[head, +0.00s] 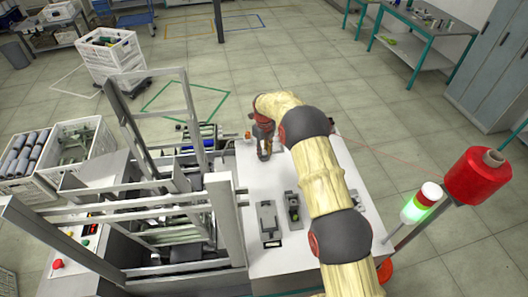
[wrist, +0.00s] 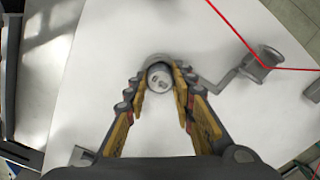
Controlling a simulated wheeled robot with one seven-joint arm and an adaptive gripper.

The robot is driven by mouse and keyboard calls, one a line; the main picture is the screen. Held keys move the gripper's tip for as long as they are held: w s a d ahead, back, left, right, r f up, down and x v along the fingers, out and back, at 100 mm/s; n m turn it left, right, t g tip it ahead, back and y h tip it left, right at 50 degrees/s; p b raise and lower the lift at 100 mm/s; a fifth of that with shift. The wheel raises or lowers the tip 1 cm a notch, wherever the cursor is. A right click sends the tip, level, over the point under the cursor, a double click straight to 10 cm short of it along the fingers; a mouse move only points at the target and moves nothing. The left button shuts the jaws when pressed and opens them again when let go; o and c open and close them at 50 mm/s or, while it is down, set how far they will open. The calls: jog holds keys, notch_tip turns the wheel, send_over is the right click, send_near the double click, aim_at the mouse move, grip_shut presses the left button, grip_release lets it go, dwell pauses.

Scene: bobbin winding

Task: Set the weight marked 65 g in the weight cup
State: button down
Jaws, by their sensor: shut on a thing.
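My gripper (wrist: 160,84) is shut on a small round metal weight (wrist: 159,76), with one finger on each side of it. The weight's light top faces the wrist camera and has dark marks that are too small to read. A grey rounded rim, apparently the weight cup (wrist: 155,57), curves around the far side of the weight. I cannot tell whether the weight is inside it or above it. In the head view my gripper (head: 264,154) points down at the far part of the white table, and the weight cannot be made out there.
A grey bent lever (wrist: 226,79) joins the cup area to a grooved roller (wrist: 264,60), where a red thread runs. The white table (head: 243,185) bears dark fixtures (head: 269,222) nearer the camera. A metal frame (head: 225,215) stands left; a red thread spool (head: 477,178) stands right.

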jog(key=shift+s+d+f+b, duration=0.1)
jog(key=shift+s+f+b, duration=0.15)
jog(key=shift+f, duration=0.25)
jog(key=shift+s+d+f+b, duration=0.15)
jog(key=shift+s+f, duration=0.1)
jog(key=shift+f, duration=0.25)
jog(key=shift+a, duration=0.15)
jog(key=c, duration=1.8)
grip_release()
jog(key=o, duration=0.4)
jog(key=shift+w+f, duration=0.1)
jog(key=shift+w, duration=0.1)
jog(key=shift+r, duration=0.2)
jog(key=r, duration=1.2)
jog(key=shift+w+r, duration=0.25)
jog(key=shift+w, duration=0.05)
jog(key=shift+a, duration=0.1)
